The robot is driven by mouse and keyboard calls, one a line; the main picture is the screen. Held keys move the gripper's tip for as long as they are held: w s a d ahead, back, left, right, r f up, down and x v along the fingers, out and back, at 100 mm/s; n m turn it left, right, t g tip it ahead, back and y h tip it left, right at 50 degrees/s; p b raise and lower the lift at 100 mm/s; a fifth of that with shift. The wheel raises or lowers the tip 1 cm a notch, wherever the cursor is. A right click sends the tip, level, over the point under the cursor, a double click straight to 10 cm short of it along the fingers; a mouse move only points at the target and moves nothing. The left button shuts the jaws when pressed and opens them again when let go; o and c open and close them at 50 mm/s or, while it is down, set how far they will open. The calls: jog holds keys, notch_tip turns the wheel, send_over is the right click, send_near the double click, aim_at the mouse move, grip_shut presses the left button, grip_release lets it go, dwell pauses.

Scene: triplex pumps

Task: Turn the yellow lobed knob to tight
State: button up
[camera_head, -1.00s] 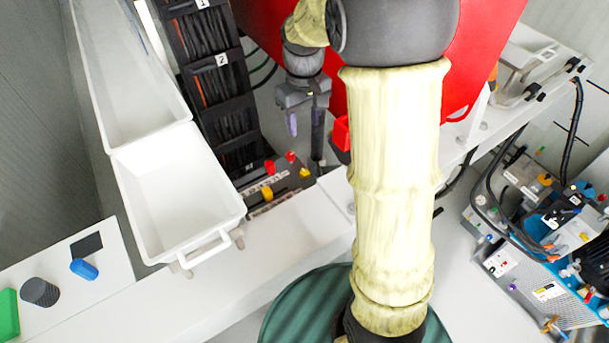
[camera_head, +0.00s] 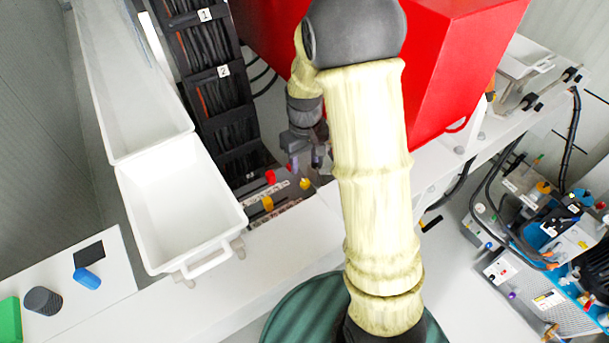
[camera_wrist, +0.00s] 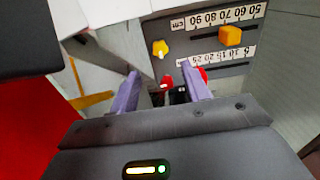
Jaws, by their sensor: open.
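The yellow lobed knob (camera_head: 305,184) sits at the right end of the dark panel in the head view. In the wrist view the small yellow lobed knob (camera_wrist: 160,48) stands ahead of my fingertips, between their lines. My gripper (camera_head: 308,162) is over the panel's back right part, just behind the knob. In the wrist view my gripper (camera_wrist: 161,73) has its two purple fingers spread apart, with nothing held between them. Any mark on the knob's setting is too small to read.
A yellow slider knob (camera_head: 267,203) stands by printed scales. A red knob (camera_head: 270,177) is on the panel; in the wrist view red knobs (camera_wrist: 203,75) are close to my fingers. A large red box (camera_head: 440,70) is behind my arm; a white bin (camera_head: 165,160) is left.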

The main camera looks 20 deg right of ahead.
aim_at(304, 181)
notch_tip(304, 181, down, 8)
jog(key=shift+r+p, duration=0.1)
jog(key=shift+p, duration=0.4)
jog(key=c, duration=1)
